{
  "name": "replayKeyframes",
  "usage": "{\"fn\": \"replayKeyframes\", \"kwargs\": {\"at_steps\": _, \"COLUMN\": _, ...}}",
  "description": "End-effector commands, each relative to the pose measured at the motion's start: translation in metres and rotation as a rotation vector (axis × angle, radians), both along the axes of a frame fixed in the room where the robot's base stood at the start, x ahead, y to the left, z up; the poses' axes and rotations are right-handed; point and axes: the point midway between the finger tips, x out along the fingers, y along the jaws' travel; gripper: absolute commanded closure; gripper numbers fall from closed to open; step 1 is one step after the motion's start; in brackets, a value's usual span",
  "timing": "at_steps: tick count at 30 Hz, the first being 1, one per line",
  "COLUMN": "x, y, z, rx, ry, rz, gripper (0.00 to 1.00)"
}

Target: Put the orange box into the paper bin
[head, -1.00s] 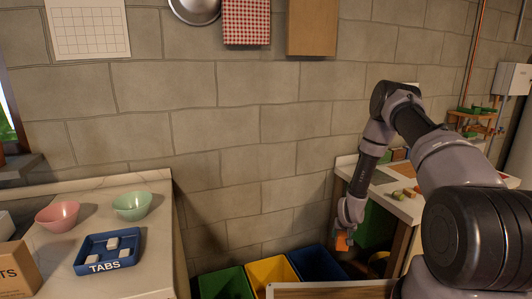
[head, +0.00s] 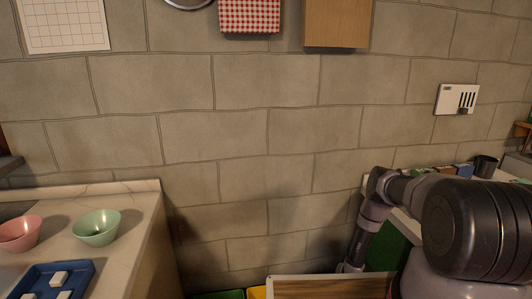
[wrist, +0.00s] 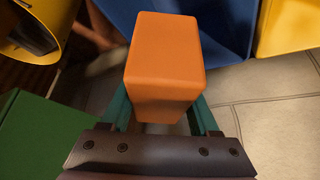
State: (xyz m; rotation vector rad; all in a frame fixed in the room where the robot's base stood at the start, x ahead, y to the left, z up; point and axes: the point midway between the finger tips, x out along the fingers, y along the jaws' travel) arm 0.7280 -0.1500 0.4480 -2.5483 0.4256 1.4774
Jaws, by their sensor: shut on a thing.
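The orange box (wrist: 165,60) is held between the two green fingers of my gripper (wrist: 162,108) in the wrist view. The gripper is shut on it. A blue bin (wrist: 215,22) lies just beyond the box in that view, with a yellow bin (wrist: 290,25) to its right. No label shows on the bins, so I cannot tell from marks which is for paper. In the head view the box and fingertips are hidden or out of frame. Thin strips of the green bin (head: 222,295) and the yellow bin (head: 257,293) show at the bottom edge.
A wooden-topped panel (head: 325,288) stands in front, beside my lower arm. A counter (head: 140,222) at left holds a pink bowl (head: 18,235), a green bowl (head: 97,228) and a blue tray (head: 30,278). In the wrist view a green surface (wrist: 35,140) lies at left.

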Motion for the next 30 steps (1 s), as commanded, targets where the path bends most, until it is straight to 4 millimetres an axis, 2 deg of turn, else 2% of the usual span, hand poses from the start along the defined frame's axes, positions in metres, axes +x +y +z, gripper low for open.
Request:
{"fn": "replayKeyframes", "kwargs": {"at_steps": 13, "x": 0.000, "y": 0.000, "z": -0.048, "rx": 0.000, "ry": 0.000, "rz": -0.001, "gripper": 1.00}}
{"fn": "replayKeyframes", "kwargs": {"at_steps": 18, "x": 0.000, "y": 0.000, "z": -0.056, "rx": 0.001, "ry": 0.001, "rz": -0.001, "gripper": 1.00}}
{"fn": "replayKeyframes", "kwargs": {"at_steps": 26, "x": 0.000, "y": 0.000, "z": -0.057, "rx": 0.000, "ry": 0.001, "rz": 0.000, "gripper": 1.00}}
{"fn": "replayKeyframes", "kwargs": {"at_steps": 27, "x": 0.000, "y": 0.000, "z": -0.057, "rx": 0.000, "ry": 0.000, "rz": 0.000, "gripper": 0.35}}
{"fn": "replayKeyframes", "kwargs": {"at_steps": 29, "x": 0.000, "y": 0.000, "z": -0.057, "rx": 0.000, "ry": 0.001, "rz": 0.000, "gripper": 0.12}}
{"fn": "replayKeyframes", "kwargs": {"at_steps": 30, "x": 0.000, "y": 0.000, "z": -0.057, "rx": 0.000, "ry": 0.000, "rz": 0.000, "gripper": 0.04}}
